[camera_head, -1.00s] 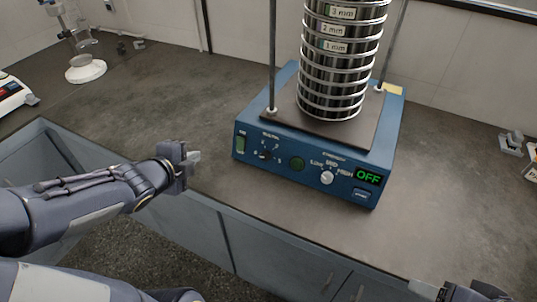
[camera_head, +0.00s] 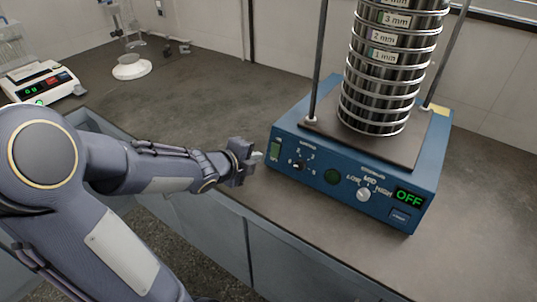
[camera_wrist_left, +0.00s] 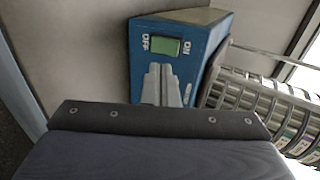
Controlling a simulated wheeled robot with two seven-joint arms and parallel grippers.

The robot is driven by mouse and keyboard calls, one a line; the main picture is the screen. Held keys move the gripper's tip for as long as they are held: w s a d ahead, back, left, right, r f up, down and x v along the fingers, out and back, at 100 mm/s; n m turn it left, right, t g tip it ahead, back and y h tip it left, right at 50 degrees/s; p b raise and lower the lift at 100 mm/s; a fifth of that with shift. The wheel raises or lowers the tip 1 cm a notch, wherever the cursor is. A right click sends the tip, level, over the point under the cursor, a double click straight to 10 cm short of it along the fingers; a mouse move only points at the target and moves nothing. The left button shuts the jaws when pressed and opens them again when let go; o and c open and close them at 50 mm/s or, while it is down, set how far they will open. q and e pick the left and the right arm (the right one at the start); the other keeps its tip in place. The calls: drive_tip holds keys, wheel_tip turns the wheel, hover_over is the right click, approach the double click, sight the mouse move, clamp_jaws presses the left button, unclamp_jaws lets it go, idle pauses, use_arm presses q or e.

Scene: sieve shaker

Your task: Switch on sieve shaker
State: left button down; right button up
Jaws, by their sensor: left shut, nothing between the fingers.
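The blue sieve shaker (camera_head: 345,185) stands on the dark counter with a tall stack of metal sieves (camera_head: 385,85) on its top plate. Its front has a green rocker switch (camera_head: 276,150) at the left end, two knobs and a display (camera_head: 408,197) that reads OFF. My left gripper (camera_head: 257,156) is shut and empty, with its tips just left of the switch. In the left wrist view the shut fingers (camera_wrist_left: 163,84) point at the shaker's face, just below the green switch (camera_wrist_left: 166,46) with its ON and OFF marks. I cannot tell whether they touch. My right gripper is not in view.
A white round-based stand (camera_head: 131,66) is at the back of the counter. Two upright rods (camera_head: 318,60) flank the sieve stack.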

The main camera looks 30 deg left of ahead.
sight(275, 145)
use_arm(q)
drive_tip(key=w, duration=0.2)
drive_tip(key=w+f, duration=0.1)
drive_tip(key=w, duration=0.3)
drive_tip(key=shift+w+d+f, duration=0.15)
drive_tip(key=shift+w+d, duration=0.1)
drive_tip(key=shift+w, duration=0.05)
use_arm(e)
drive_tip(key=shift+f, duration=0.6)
use_arm(q)
drive_tip(key=shift+r, duration=0.2)
drive_tip(key=w+p, duration=0.1)
drive_tip(key=p, duration=0.2)
drive_tip(key=shift+r+g, duration=0.25)
drive_tip(key=shift+g, duration=0.15)
drive_tip(key=shift+s+f+b, duration=0.1)
drive_tip(key=shift+f+b, duration=0.3)
drive_tip(key=shift+b, duration=0.15)
drive_tip(key=shift+r, duration=0.1)
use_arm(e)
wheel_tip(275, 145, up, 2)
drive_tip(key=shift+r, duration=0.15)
use_arm(q)
drive_tip(key=shift+r, duration=0.1)
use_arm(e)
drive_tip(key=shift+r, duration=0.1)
